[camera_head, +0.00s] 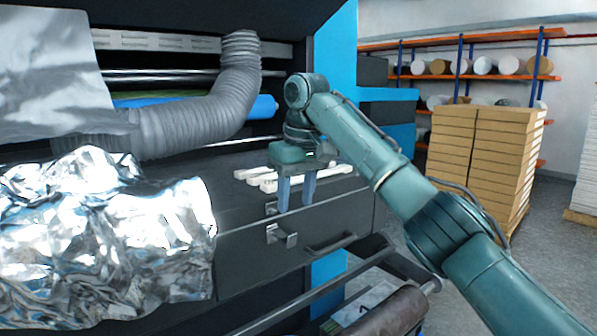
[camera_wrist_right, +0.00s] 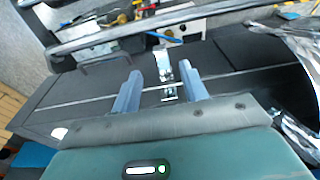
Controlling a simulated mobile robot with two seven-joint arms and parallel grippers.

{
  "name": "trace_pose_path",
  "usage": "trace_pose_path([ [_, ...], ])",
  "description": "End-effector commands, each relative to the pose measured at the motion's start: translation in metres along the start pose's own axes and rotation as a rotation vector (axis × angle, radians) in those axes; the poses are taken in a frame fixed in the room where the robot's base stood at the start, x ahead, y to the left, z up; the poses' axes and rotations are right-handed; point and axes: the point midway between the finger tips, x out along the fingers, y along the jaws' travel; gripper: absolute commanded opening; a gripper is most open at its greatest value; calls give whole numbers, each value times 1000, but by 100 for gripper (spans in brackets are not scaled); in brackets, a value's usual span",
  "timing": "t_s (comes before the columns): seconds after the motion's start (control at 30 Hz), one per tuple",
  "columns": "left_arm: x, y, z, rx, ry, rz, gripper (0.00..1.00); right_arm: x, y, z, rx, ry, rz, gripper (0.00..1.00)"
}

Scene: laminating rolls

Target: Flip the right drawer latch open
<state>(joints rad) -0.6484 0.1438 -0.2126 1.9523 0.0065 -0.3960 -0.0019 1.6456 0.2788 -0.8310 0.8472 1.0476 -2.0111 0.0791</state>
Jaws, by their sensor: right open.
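The right drawer (camera_head: 250,262) is a dark grey front below the machine's work surface, and it looks closed. Its latch (camera_head: 284,236) is a small bright metal piece near the drawer's top edge; it also shows in the right wrist view (camera_wrist_right: 164,66). My right gripper (camera_head: 295,207) points down with open fingers just above the latch, partly in front of its upper part. In the wrist view the latch appears between the two fingers, with gaps on both sides. I cannot tell any contact. My left gripper is not in view.
Crumpled silver foil (camera_head: 95,235) covers the left front. A grey hose (camera_head: 215,110) and white strips (camera_head: 335,171) lie behind the gripper. A drawer handle (camera_head: 331,243) sits right of the latch. A roller bar (camera_head: 300,302) runs below. Stacked boxes (camera_head: 480,150) stand farther right.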

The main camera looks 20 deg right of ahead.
Motion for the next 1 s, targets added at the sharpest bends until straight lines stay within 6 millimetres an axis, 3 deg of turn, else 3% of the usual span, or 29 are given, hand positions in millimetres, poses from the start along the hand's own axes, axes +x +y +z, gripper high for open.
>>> trace_pose_path([
  [0.1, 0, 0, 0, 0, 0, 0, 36, -26, 1, 0, 3, 2, 3, 44],
  [0.3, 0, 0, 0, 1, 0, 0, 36, -51, 0, 0, 2, 0, 0, 44],
  [1.0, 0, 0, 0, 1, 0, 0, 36, -57, 0, 0, 1, 0, -1, 44],
])
